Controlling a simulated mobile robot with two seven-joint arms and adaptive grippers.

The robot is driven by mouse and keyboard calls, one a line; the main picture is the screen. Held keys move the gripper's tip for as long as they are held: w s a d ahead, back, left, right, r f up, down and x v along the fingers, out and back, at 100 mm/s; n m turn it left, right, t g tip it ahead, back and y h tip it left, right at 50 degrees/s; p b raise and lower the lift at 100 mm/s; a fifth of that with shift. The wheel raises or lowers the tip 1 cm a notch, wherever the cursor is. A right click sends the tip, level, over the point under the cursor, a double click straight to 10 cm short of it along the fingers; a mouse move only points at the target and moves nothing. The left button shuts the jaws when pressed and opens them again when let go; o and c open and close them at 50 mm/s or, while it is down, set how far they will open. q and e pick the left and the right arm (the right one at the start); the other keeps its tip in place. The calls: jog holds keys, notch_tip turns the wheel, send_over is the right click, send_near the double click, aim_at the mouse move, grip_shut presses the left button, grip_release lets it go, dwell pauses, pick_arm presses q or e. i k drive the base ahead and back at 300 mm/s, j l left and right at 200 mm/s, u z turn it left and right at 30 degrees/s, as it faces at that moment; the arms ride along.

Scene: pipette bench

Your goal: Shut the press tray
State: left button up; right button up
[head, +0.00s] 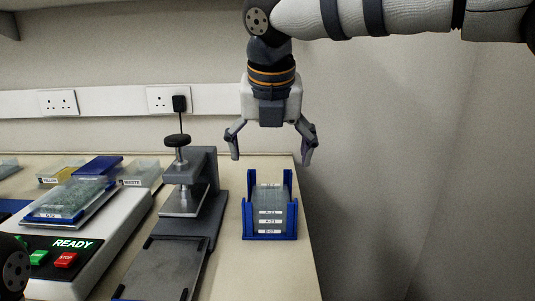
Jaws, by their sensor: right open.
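The press (205,172) is a dark grey frame with a black knob on top and a metal plate under it. Its press tray (168,265) is a flat dark grey slab that extends out in front of the frame, toward the bottom of the head view. The tray looks empty, with small blue marks at its front corners. My right gripper (271,155) hangs from above, pointing down, open and empty. It is to the right of the press, above and behind the blue rack. Of my left arm only a dark round part shows at the lower left edge; its gripper is out of view.
A blue rack (270,236) with stacked labelled plates stands right of the press. A white machine (120,235) with a READY display, green and red buttons and a plate on top stands left. Small trays sit behind it. The bench ends at the right.

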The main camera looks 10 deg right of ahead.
aim_at(166, 268)
jog(key=k+j, duration=1.25)
